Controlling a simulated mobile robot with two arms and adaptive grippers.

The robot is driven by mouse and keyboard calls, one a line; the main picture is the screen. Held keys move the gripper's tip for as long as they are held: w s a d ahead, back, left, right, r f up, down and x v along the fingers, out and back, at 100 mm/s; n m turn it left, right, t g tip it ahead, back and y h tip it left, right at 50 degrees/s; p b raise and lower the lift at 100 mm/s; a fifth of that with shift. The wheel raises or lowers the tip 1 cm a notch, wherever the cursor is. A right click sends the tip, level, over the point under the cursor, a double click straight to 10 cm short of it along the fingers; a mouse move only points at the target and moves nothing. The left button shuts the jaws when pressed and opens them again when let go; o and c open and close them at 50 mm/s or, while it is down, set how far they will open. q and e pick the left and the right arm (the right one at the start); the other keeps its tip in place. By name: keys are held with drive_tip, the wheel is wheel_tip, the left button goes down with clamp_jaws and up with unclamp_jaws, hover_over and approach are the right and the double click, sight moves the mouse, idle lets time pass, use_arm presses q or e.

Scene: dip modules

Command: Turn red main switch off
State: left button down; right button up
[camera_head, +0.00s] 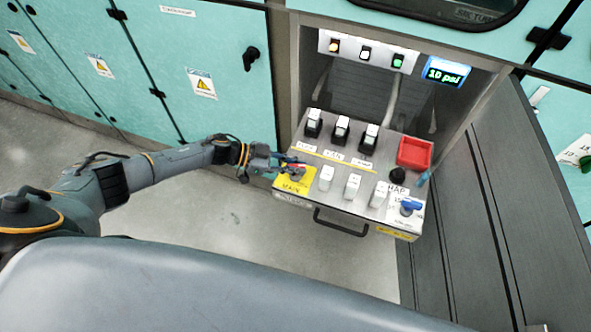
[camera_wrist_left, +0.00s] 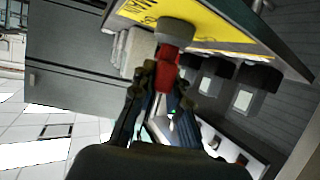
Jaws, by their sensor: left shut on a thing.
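The red main switch (camera_head: 293,169) sits on the yellow MAIN plate (camera_head: 293,184) at the left end of the control panel. My left gripper (camera_head: 283,164) reaches it from the left. In the left wrist view the red switch handle (camera_wrist_left: 167,70) stands out from a grey round base (camera_wrist_left: 175,32) on the yellow plate (camera_wrist_left: 215,22). My left gripper (camera_wrist_left: 163,84) is shut on the handle, with a finger on each side. The fingers hide part of the handle, and its exact turn is hard to read. My right gripper is in neither view.
A display (camera_head: 447,72) reads 10 psi. Teal cabinets stand behind.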

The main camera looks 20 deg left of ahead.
use_arm(q)
drive_tip(key=m+g+b, duration=0.1)
drive_tip(key=b, duration=0.1)
drive_tip(key=m+g+b, duration=0.1)
drive_tip(key=g, duration=0.1)
drive_tip(key=shift+w+f+m+h+b, duration=0.1)
drive_tip(key=shift+f+m+h+b, duration=0.2)
drive_tip(key=shift+m+b, duration=0.1)
drive_tip(key=shift+r+m+g+b, duration=0.2)
drive_tip(key=shift+m+g+b, duration=0.5)
drive_tip(key=shift+g+b, duration=0.25)
drive_tip(key=c, duration=1.3)
unclamp_jaws()
drive_tip(key=shift+r, duration=0.1)
drive_tip(key=v, duration=1.2)
